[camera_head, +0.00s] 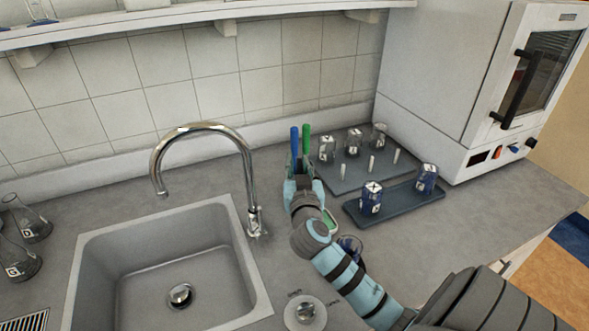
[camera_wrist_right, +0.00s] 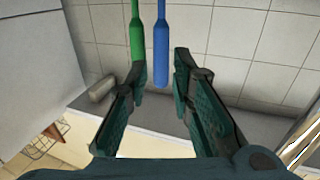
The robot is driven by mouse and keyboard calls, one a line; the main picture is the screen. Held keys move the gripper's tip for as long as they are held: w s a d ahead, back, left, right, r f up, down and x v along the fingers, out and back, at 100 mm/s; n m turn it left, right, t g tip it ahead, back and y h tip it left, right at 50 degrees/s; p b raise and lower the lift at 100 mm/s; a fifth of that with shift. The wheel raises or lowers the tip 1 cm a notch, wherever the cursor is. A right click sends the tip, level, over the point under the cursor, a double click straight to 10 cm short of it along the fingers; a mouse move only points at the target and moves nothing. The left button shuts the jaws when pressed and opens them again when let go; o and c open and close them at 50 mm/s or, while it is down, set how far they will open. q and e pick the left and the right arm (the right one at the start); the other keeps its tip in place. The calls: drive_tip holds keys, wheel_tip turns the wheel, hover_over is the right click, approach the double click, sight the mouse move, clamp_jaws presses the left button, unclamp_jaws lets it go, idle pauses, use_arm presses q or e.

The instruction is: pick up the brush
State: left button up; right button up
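Two upright handles, one blue (camera_head: 294,143) and one green (camera_head: 306,139), stand near the back wall right of the faucet. They also show in the right wrist view, the blue (camera_wrist_right: 161,42) and the green (camera_wrist_right: 136,30). I cannot tell which is the brush; no bristles show. My right gripper (camera_head: 303,170) is at the handles, hiding their lower parts in the head view. In the wrist view its fingers (camera_wrist_right: 160,72) are apart, with the blue handle's end between them and the green one beside the left fingertip. Contact is unclear. My left gripper is not in view.
A sink (camera_head: 252,285) with a faucet (camera_head: 248,180) lies left of my right arm. To the right are a grey mat (camera_head: 345,183) with glassware, a dark tray (camera_head: 400,207) with two blue-filled vessels, and a white oven (camera_head: 440,90). Flasks (camera_head: 25,262) stand far left.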

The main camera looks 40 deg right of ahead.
sight(295, 151)
drive_tip(key=x, duration=0.5)
drive_tip(key=f+x, duration=0.1)
drive_tip(key=x, duration=0.2)
drive_tip(key=shift+w+p, duration=0.25)
drive_tip(key=shift+p, duration=0.05)
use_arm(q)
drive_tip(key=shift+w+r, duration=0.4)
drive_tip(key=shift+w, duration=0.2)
use_arm(e)
drive_tip(key=shift+d, duration=0.1)
clamp_jaws()
